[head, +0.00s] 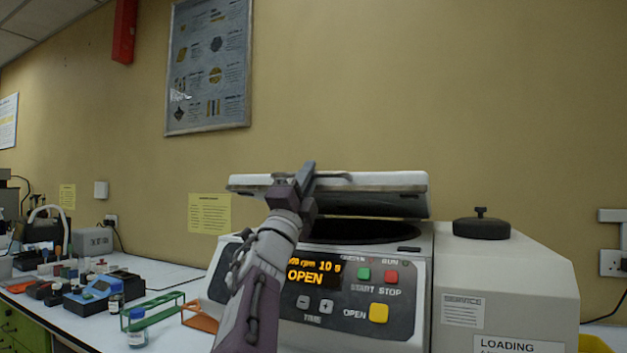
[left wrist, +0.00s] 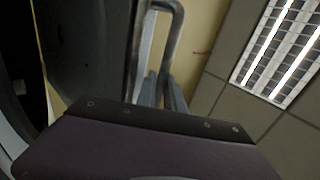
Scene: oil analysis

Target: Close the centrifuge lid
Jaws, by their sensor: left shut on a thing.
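The centrifuge (head: 395,270) stands on the bench with its lid (head: 385,184) raised above the dark bowl opening (head: 365,230). The lid sits nearly level, with a clear gap under its front edge. Its display (head: 307,275) reads OPEN. My left gripper (head: 303,183) is at the lid's front edge, shut on the lid handle (head: 334,175). In the left wrist view the handle (left wrist: 173,12) shows as a bent metal bar running between the fingers (left wrist: 160,95). The dark lid surface (left wrist: 85,45) is beside it. My right gripper is not in view.
A pale machine (head: 505,275) with a black knob on top stands close at the right. Green and orange racks (head: 152,308), a small bottle (head: 137,328) and a blue device (head: 95,294) are on the bench at left. The wall is behind the lid.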

